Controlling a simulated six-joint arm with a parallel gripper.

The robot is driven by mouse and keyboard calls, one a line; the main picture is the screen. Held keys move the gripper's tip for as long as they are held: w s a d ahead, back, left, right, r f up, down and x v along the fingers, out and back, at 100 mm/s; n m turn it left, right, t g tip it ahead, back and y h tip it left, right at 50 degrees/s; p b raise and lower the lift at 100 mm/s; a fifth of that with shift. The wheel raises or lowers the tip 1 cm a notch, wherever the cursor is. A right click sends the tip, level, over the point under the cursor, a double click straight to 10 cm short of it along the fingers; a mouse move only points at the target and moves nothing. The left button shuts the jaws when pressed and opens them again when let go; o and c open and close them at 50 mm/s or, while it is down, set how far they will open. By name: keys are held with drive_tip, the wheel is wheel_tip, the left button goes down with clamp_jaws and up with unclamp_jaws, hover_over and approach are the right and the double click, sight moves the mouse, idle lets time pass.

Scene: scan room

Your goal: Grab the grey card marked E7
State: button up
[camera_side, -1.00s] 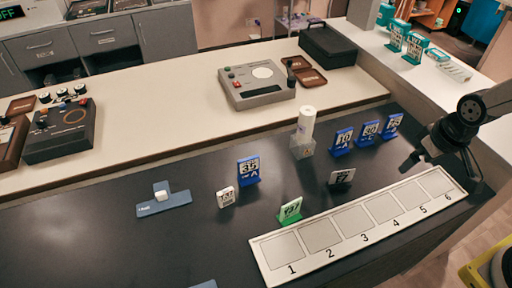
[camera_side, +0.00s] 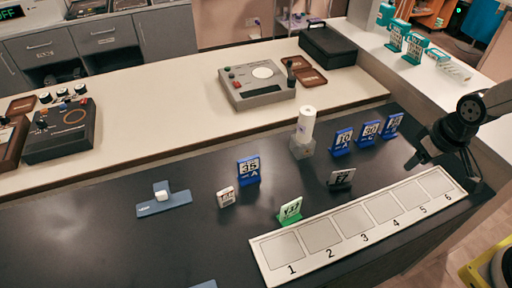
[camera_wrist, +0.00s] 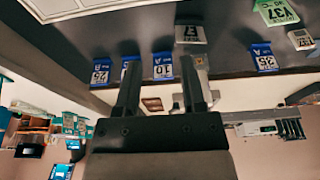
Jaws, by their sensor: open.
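My gripper (camera_side: 410,165) is to the right of the card, above the strip's right part and apart from the card. In the wrist view my gripper (camera_wrist: 160,75) has its two dark fingers spread with nothing held between them.
A white strip (camera_side: 318,262) with numbered squares lies along the front. Blue cards (camera_side: 342,141) stand behind the E7 card, with a white roll (camera_side: 306,125) near them.

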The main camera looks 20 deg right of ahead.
idle(0.4)
drive_tip(key=m+y, duration=1.3)
drive_tip(key=m, duration=0.7)
approach(330, 180)
drive_tip(key=shift+s+d+r+g, duration=0.3)
drive_tip(key=shift+s+d+r, duration=0.1)
drive_tip(key=shift+d+r, duration=0.2)
drive_tip(key=shift+w+d+f, duration=0.15)
drive_tip(key=shift+w+f, duration=0.05)
drive_tip(key=shift+w, duration=0.1)
drive_tip(key=shift+x, duration=3.9)
drive_tip(key=shift+w, duration=0.15)
clamp_jaws()
